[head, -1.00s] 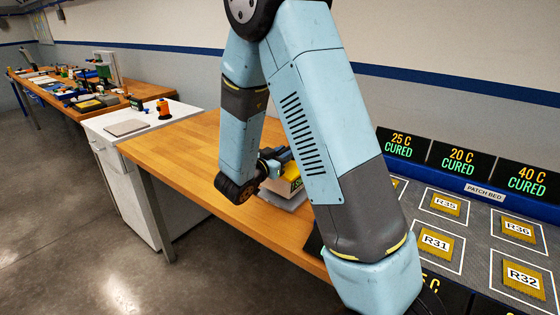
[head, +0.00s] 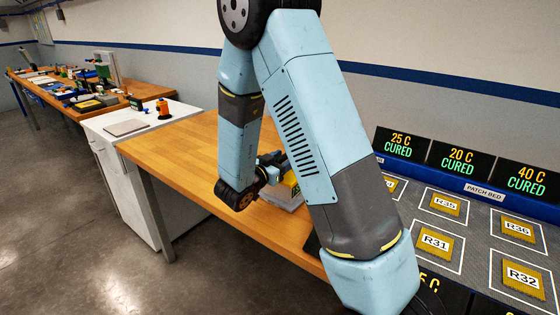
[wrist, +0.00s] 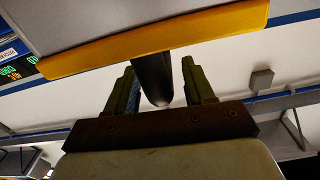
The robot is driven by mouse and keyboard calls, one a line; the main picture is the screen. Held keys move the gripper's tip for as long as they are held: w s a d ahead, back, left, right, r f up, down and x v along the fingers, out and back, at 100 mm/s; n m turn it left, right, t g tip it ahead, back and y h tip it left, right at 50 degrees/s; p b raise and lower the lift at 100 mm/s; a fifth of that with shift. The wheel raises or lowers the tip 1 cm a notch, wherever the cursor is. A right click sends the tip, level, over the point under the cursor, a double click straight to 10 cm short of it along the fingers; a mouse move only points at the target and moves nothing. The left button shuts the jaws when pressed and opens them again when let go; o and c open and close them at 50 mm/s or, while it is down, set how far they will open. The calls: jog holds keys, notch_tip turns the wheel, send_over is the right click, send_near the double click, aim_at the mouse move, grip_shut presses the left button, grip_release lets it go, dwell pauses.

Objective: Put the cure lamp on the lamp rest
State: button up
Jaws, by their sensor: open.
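A grey body with a yellow edge (wrist: 160,42), which looks like the cure lamp, spans the top of the wrist view. A dark rounded handle (wrist: 153,78) runs down from it between the fingers of my gripper (wrist: 158,88). The fingers are open, with gaps showing on both sides of the handle. In the head view my gripper (head: 272,166) is low over the wooden bench, and my arm hides most of it. A bit of yellow (head: 291,182) shows beside it above a pale grey base (head: 283,196). I cannot make out the lamp rest for certain.
The wooden bench (head: 190,145) is clear left of my arm. The patch bed (head: 470,215) with labelled patches lies right, with display signs (head: 459,160) behind. A white cabinet (head: 125,170) holds an orange item (head: 163,108) and a grey plate (head: 126,127). A cluttered bench stands farther back.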

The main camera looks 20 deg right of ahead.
jog(key=v, duration=1.2)
jog(key=w+r+n+t+y, duration=0.2)
jog(key=w+r+y, duration=0.55)
jog(key=y, duration=0.25)
jog(key=s+a+r+n+y, duration=0.1)
jog(key=s+r+n+y, duration=0.45)
jog(key=r, duration=0.25)
jog(key=s+d+r+n+g, duration=0.1)
jog(key=s+d, duration=0.4)
jog(key=s, duration=0.7)
jog(key=s+d+r+n+g, duration=0.1)
jog(key=s+d+n+g, duration=0.2)
jog(key=s, duration=0.9)
jog(key=d+g+h, duration=0.1)
jog(key=d+g, duration=0.1)
jog(key=g, duration=0.1)
jog(key=shift+s, duration=0.25)
jog(key=shift+d, duration=0.1)
